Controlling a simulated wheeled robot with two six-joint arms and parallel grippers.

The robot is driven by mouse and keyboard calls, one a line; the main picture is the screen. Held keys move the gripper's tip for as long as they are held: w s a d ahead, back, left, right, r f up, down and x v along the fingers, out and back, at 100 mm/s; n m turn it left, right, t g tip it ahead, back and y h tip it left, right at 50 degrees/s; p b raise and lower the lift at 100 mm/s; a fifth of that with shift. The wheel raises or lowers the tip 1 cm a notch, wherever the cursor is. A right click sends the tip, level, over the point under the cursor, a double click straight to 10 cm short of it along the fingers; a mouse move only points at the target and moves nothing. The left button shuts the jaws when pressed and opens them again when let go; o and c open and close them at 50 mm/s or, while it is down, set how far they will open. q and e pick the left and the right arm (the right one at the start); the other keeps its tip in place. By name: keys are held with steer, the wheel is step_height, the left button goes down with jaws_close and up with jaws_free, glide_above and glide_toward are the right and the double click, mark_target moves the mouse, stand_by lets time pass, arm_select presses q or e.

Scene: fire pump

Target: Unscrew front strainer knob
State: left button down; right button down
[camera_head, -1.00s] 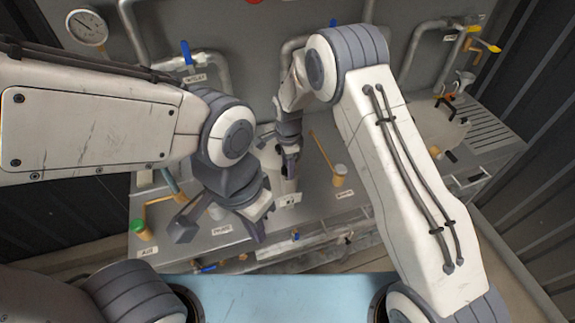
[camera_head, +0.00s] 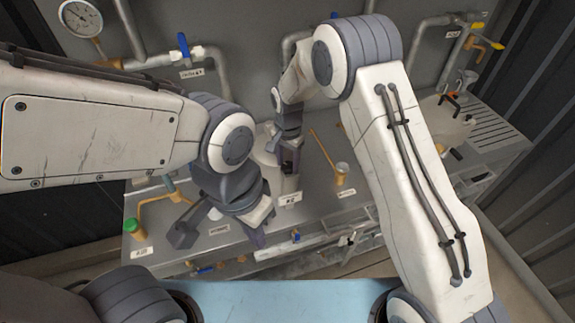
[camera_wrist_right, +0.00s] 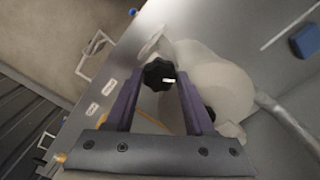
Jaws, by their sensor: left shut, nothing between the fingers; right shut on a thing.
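The black lobed strainer knob (camera_wrist_right: 158,74) with a small white mark shows in the right wrist view, beside a pale rounded housing (camera_wrist_right: 222,88). My right gripper (camera_wrist_right: 160,92) has its two purple-grey fingers on either side of the knob, shut on it. In the head view my right gripper (camera_head: 289,160) points down at the middle of the grey bench, and the knob is hidden there. My left gripper (camera_head: 258,240) is lower and to the left, shut and empty above the bench's front edge.
A green-capped yellow lever (camera_head: 135,229) stands at the bench's left, and a yellow-handled valve (camera_head: 342,170) right of my right gripper. A gauge (camera_head: 82,18) and pipes with a blue handle (camera_head: 184,45) line the back wall. A pale blue surface (camera_head: 280,300) lies in front.

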steer(key=n+b, duration=0.2)
steer(key=n, duration=0.4)
steer(key=n+b, duration=0.1)
steer(key=n, duration=0.5)
steer(key=shift+n, duration=0.4)
steer(key=n, duration=0.3)
steer(key=shift+n+b, duration=0.3)
steer(key=shift+b, duration=0.1)
steer(key=n, duration=0.3)
steer(key=shift+n, duration=0.3)
steer(key=n+b, duration=0.1)
steer(key=n, duration=0.5)
steer(key=shift+r, duration=0.1)
steer(key=shift+n, duration=0.3)
steer(key=shift+c, duration=1.3)
jaws_free()
